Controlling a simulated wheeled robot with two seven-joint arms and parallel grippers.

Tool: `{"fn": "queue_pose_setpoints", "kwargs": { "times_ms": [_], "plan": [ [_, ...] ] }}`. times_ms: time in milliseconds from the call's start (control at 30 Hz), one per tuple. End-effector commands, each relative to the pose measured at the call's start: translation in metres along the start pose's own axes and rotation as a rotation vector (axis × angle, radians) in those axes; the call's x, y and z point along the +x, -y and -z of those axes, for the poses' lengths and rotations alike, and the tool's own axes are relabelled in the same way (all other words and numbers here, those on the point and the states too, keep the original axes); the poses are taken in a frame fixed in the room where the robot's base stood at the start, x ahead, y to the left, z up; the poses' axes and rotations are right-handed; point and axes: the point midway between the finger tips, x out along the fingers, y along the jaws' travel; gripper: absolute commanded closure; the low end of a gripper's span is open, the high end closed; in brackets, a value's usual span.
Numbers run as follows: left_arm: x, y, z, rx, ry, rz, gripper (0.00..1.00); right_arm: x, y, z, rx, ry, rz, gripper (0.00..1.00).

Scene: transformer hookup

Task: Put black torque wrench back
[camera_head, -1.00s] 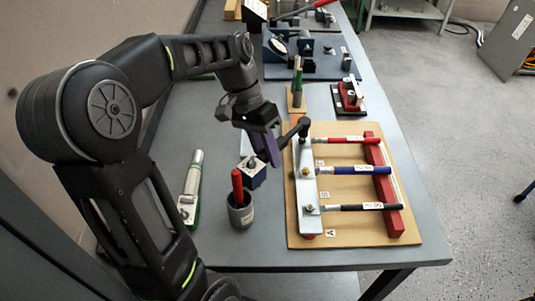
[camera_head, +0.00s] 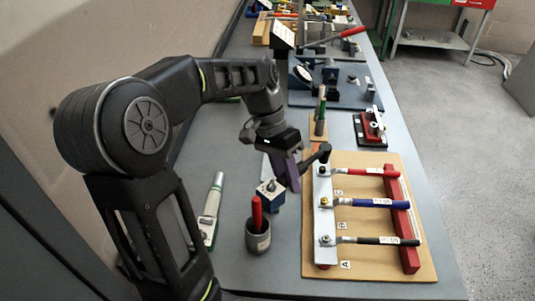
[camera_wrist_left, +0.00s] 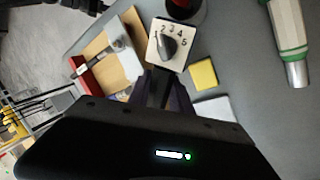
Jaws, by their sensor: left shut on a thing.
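My left gripper (camera_head: 291,174), with purple fingers, is shut on the black torque wrench (camera_head: 319,154). The wrench's dark head points right, over the far end of the silver bar (camera_head: 324,216) on the wooden board (camera_head: 365,274); I cannot tell whether it touches the bolt there. In the left wrist view a dark bar of the wrench (camera_wrist_left: 158,88) shows between the fingers. A small dial box (camera_head: 271,193), marked 1 to 5, stands just below the gripper; its dial (camera_wrist_left: 170,45) faces the left wrist camera. My right gripper is not in view.
A grey cup (camera_head: 258,238) holds a red-handled tool. A silver and green tool (camera_head: 211,210) lies to its left. A wooden stand (camera_head: 318,131) with a green-handled tool is behind the board.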

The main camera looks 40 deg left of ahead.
Motion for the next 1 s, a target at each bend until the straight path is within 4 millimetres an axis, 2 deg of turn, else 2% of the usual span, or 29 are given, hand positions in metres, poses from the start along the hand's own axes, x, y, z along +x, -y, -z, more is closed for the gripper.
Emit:
{"fn": "queue_pose_setpoints", "kwargs": {
  "times_ms": [133,267,500,633,800,1000],
  "plan": [
    [-0.001,0.025,0.014,-0.049,-0.021,0.001,1.0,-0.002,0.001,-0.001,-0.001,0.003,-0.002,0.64],
    [-0.008,0.059,0.035,-0.197,-0.083,0.002,1.0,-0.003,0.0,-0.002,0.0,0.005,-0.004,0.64],
    [-0.037,0.134,0.083,-0.684,-0.288,0.002,1.0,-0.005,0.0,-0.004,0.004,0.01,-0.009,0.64],
    [-0.058,0.167,0.103,-0.946,-0.401,0.0,1.0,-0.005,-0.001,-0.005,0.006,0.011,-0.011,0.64],
    [-0.084,0.195,0.123,-1.232,-0.522,0.0,1.0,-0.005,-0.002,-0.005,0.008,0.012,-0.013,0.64],
    [-0.114,0.213,0.14,-1.508,-0.638,-0.003,1.0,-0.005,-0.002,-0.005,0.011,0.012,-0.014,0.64]
  ]
}}
